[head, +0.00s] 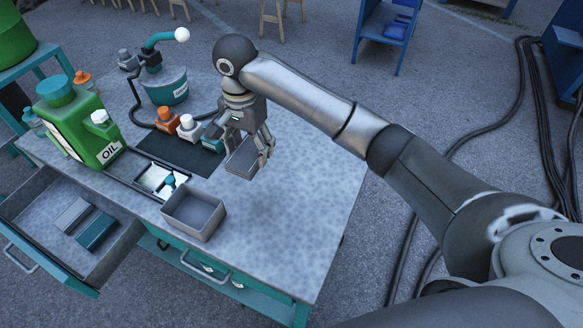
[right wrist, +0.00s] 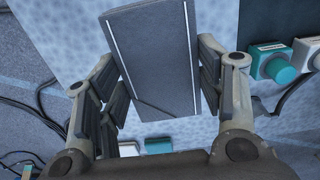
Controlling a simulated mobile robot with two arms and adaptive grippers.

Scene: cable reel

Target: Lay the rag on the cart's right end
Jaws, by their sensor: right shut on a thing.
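The rag is a dark grey, flat piece with two pale stripes, seen in the right wrist view (right wrist: 153,55). In the head view the rag (head: 242,162) hangs between the fingers of my right gripper (head: 248,150). The gripper is shut on it, pointing down over the cart. The cart (head: 305,215) has a grey speckled top and teal sides. The rag appears held above the top, with a soft shadow below it. The cart's right end is bare. My left gripper is not in view.
A grey open bin (head: 194,214) stands at the cart's front edge. An open drawer (head: 60,195) juts out at front left. Cables (head: 480,125) lie on the floor.

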